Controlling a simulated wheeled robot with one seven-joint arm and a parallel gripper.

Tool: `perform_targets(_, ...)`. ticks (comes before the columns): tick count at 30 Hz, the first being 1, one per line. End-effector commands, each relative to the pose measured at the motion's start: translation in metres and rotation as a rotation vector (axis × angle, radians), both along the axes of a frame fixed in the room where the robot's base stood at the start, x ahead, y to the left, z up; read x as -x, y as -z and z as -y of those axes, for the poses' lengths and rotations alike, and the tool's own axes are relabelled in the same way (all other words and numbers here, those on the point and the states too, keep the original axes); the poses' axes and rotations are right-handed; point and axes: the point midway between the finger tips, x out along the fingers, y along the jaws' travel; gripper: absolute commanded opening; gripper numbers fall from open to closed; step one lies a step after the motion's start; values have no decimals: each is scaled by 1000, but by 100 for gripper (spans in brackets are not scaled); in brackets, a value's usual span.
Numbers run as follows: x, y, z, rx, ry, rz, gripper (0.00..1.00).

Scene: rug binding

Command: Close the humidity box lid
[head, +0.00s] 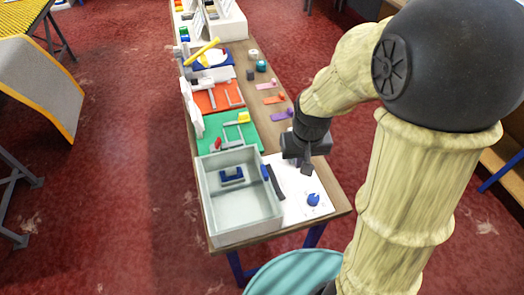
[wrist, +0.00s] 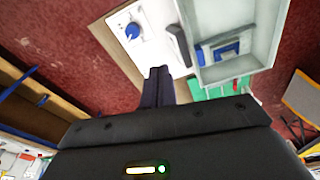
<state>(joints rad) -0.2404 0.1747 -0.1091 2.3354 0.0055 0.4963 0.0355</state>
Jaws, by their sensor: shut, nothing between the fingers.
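The humidity box (head: 213,215) is a pale grey open-topped box at the near end of the table. A dark blue U-shaped piece (head: 232,176) is inside it. No lid covers the top, and I cannot tell for sure which part is the lid. A white panel with a blue knob (head: 313,199) lies to the box's right, with a dark bar (head: 275,182) beside the box wall. The box also shows in the wrist view (wrist: 235,69). My gripper (head: 307,168) is shut and empty, above the panel's far end, right of the box; its fingers show in the wrist view (wrist: 158,75).
Behind the box are a green mat (head: 207,137) and an orange mat (head: 205,101) with grey fixtures. Small coloured pieces line the table's right side. A teal round seat (head: 295,272) stands at the near end. Red floor lies left of the table.

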Motion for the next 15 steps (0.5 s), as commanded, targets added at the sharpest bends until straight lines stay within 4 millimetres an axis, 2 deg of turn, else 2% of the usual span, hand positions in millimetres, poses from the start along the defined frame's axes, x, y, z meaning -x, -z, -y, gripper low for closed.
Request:
perform_targets(1, -13, -20, -17, 13, -34, -21, 0)
perform_targets(6, -47, -44, -68, 71, -114, -81, 0)
perform_targets(9, -58, -53, -93, 107, -151, -101, 0)
perform_targets(12, -64, -56, -108, 130, -171, -111, 0)
perform_targets(15, -66, -55, -113, 138, -177, -113, 0)
